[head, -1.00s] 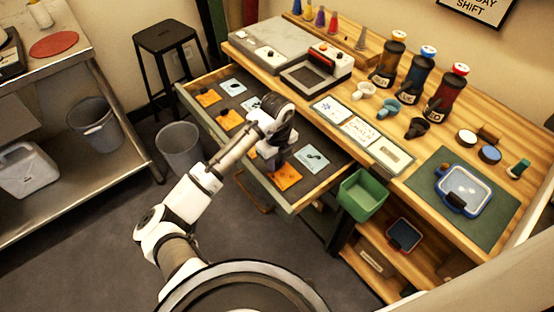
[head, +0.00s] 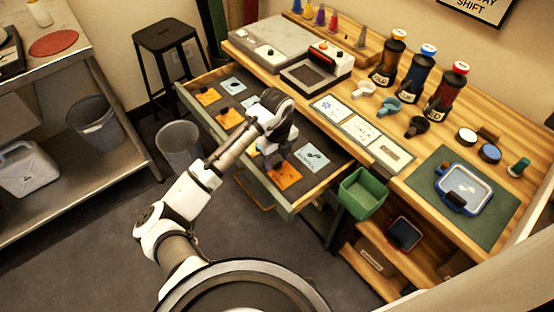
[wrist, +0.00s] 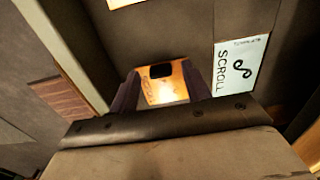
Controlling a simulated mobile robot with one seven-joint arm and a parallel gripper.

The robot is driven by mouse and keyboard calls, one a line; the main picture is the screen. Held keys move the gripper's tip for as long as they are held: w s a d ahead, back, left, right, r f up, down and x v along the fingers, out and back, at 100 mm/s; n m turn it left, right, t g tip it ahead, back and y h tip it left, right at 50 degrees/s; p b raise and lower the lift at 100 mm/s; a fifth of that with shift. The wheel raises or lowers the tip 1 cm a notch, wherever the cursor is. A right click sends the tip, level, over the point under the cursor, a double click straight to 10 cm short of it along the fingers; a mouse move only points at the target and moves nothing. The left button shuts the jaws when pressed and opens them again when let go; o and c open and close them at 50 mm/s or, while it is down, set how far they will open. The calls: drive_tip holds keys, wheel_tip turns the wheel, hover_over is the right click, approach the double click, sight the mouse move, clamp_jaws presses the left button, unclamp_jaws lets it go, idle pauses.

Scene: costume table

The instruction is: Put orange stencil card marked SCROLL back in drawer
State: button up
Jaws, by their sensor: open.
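The orange stencil card (head: 286,176) lies flat in the open drawer (head: 322,200), near its front right end. In the wrist view the orange card (wrist: 158,92) shows between my fingers, with a dark knob on it and faint lettering that I cannot read for sure. My gripper (head: 270,161) is open and empty just above the card, apart from it as far as I can tell. It also shows in the wrist view (wrist: 160,76). A pale blue card (head: 311,157) marked SCROLL lies beside the orange one; it also shows in the wrist view (wrist: 238,66).
Other orange cards (head: 229,119) and pale cards (head: 232,86) lie farther left in the drawer. A green bin (head: 362,192) hangs at the drawer's right end. The wooden worktop (head: 425,150) above holds bottles and cups. A grey waste bin (head: 180,147) stands left of the drawer.

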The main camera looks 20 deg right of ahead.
wheel_tip(320, 180, up, 11)
drive_tip(key=shift+b, duration=0.4)
